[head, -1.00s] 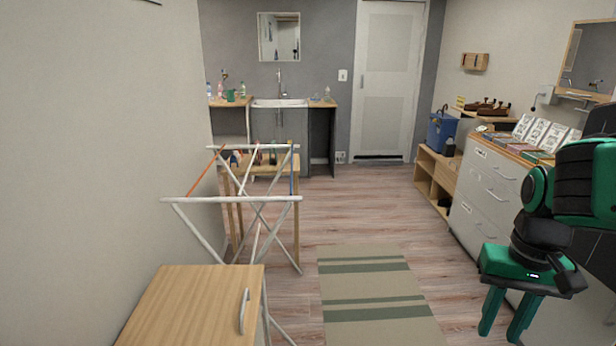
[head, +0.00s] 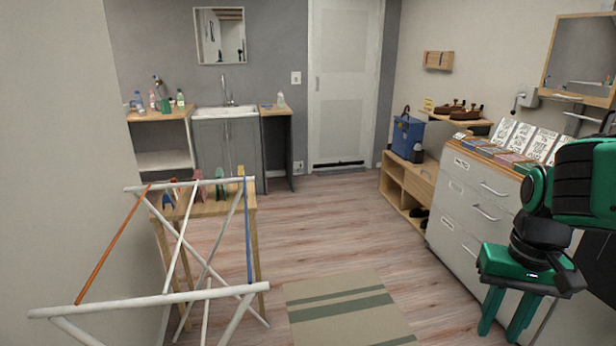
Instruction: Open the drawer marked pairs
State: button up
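A grey-white chest of drawers (head: 457,203) stands along the right wall, with several drawers, bar handles and small labels. The label text is too small to read, so I cannot tell which drawer is marked pairs. The drawers that show look shut. My gripper (head: 507,318) is at the lower right, in front of the chest in the picture, with its two green fingers pointing down. The fingers are apart with nothing between them. My arm and gripper hide the chest's right part.
A white drying rack (head: 150,300) stands at the lower left. A wooden table (head: 212,207) is behind it. A striped rug (head: 345,308) lies on the floor. A low wooden shelf (head: 405,187) with a blue bag (head: 407,137) stands beyond the chest. The middle floor is free.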

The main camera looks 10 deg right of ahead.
aim_at(503, 191)
jog(key=z, duration=0.25)
jog(key=i, duration=1.2)
jog(key=z, duration=0.8)
jog(key=i, duration=1.35)
jog(key=z, duration=0.6)
jog(key=i, duration=0.5)
jog(key=z, duration=0.1)
